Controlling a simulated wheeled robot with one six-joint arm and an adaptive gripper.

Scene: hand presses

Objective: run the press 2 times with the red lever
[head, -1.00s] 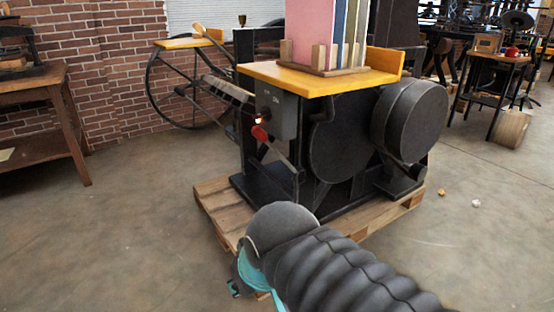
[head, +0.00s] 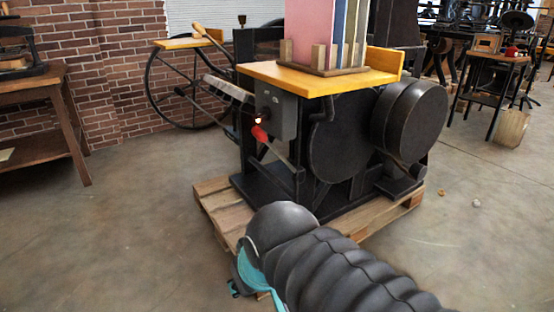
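The black press (head: 345,140) stands on a wooden pallet, with a yellow wooden top. The red lever (head: 260,134) is on its left front, below a grey box with a small lit lamp (head: 258,120). A metal bar runs from the red grip down to the right. My gripper (head: 240,288) is at the bottom of the view, low in front of the pallet and apart from the lever. Only a little of it shows past my dark ribbed arm and teal ring; its fingers are hidden, so I cannot tell whether it is open.
The pallet (head: 222,208) juts out around the press base. A large spoked wheel (head: 160,95) stands at the back left. A wooden table (head: 50,85) is at the far left. The concrete floor between table and pallet is clear.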

